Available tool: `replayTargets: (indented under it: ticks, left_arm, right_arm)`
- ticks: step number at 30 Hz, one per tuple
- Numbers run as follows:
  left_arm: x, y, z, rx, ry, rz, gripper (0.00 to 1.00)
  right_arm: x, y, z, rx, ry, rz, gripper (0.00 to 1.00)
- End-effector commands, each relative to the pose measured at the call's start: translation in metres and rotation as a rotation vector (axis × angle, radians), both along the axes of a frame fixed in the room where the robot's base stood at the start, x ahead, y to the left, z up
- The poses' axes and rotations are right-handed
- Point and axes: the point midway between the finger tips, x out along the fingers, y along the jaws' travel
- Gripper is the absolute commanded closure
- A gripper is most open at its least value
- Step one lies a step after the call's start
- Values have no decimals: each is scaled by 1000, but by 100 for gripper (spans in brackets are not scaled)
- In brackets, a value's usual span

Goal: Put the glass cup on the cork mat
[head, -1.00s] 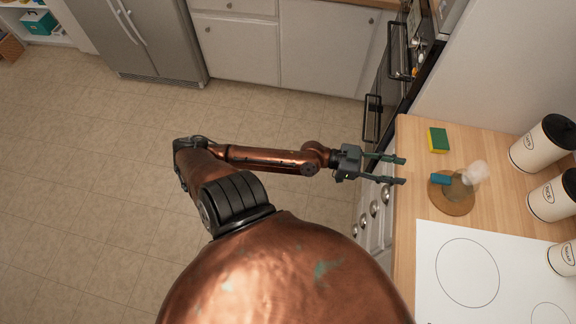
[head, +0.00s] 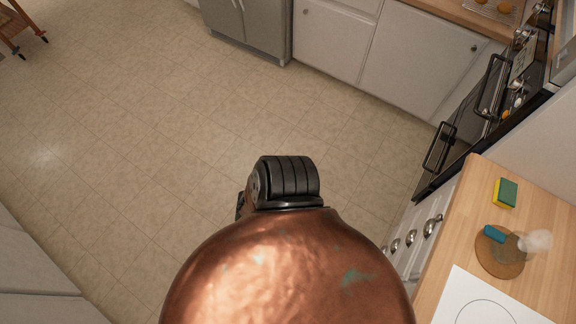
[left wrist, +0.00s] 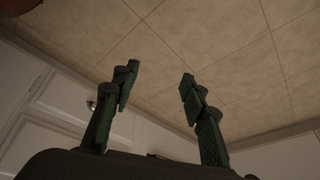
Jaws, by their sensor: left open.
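The round cork mat (head: 490,262) lies on the wooden counter at the lower right of the head view. A teal-handled item with a fluffy whitish end (head: 538,240) lies across it. A faint greyish patch shows between handle and white end. I cannot make out a glass cup for certain in either view. My left gripper (left wrist: 159,88) is open and empty in the left wrist view, with tiled floor and white cabinets beyond its fingers. It is out of sight in the head view, away from the mat. My right gripper is not in view.
A green and yellow sponge (head: 506,193) lies on the counter (head: 470,225) beyond the mat. A white cooktop (head: 478,302) is on the near side. The tiled floor (head: 160,130) is widely clear.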

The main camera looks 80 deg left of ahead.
Motion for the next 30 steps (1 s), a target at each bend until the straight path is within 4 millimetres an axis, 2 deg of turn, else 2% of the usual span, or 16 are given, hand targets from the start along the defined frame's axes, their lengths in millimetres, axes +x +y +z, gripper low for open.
replayTargets:
  ticks: [1,3,6,9,13,30]
  left_arm:
    - [-38,-19,-20,-4,75,-2,60]
    - [-81,-39,-37,-5,159,-11,60]
    - [-127,-63,-51,-8,247,-27,60]
    - [-153,-76,-57,-9,297,-38,60]
    - [-163,-81,-59,-11,316,-43,60]
    - [-162,-81,-59,-10,314,-43,60]
  right_arm:
    - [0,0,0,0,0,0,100]
    - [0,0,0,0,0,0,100]
    - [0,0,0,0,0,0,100]
    - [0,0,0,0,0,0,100]
    - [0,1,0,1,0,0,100]
    - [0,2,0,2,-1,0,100]
